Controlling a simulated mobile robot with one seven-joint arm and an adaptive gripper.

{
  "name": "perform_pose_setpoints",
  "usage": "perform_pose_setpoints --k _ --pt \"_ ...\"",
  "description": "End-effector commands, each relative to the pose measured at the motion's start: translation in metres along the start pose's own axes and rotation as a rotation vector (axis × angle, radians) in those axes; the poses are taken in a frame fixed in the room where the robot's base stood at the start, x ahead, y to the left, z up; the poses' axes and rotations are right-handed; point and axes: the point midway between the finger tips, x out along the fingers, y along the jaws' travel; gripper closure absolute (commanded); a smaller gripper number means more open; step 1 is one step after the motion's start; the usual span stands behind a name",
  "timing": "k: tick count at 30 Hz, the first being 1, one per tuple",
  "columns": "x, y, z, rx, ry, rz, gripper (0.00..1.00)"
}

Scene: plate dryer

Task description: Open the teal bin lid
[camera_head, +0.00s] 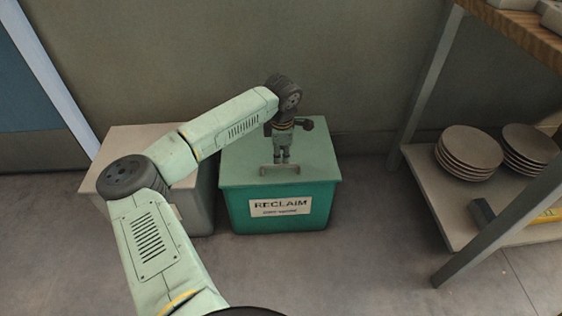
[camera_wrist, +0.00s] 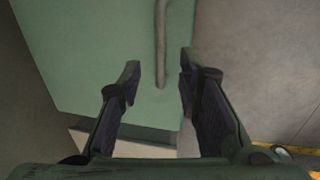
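The teal bin (camera_head: 240,207) stands on the floor against the wall, with a "RECLAIM" label on its front. Its lighter green lid (camera_head: 310,150) lies flat and closed on top. A grey bar handle (camera_head: 268,170) is on the lid near its front edge; it also shows in the wrist view (camera_wrist: 160,40) as a long bar. My gripper (camera_head: 281,163) points down over the lid at the handle. In the wrist view my gripper (camera_wrist: 159,84) is open, with one finger on each side of the handle's near end. Contact with the handle cannot be told.
A pale grey bin (camera_head: 200,208) stands left of the teal bin, partly behind my arm. At right is a metal-framed rack with stacked plates (camera_head: 468,150) on its lower shelf (camera_head: 425,185). The floor in front of the teal bin is clear. A wall stands close behind.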

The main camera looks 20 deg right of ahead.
Motion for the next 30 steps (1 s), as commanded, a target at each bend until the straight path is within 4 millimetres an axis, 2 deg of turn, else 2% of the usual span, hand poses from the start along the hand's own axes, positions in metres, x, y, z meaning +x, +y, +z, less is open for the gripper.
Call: perform_pose_setpoints --k 1,6,12,22,30 --pt "0.012 -0.002 0.001 0.0 -0.002 -0.004 0.69" --pt "0.041 -0.001 0.002 0.0 -0.003 -0.002 0.69" --pt "0.059 -0.001 0.001 0.0 -0.002 -0.001 0.69" --pt "0.061 0.0 0.001 0.001 -0.003 0.0 0.69" --pt "0.061 0.0 0.001 0.001 -0.003 0.0 0.87"
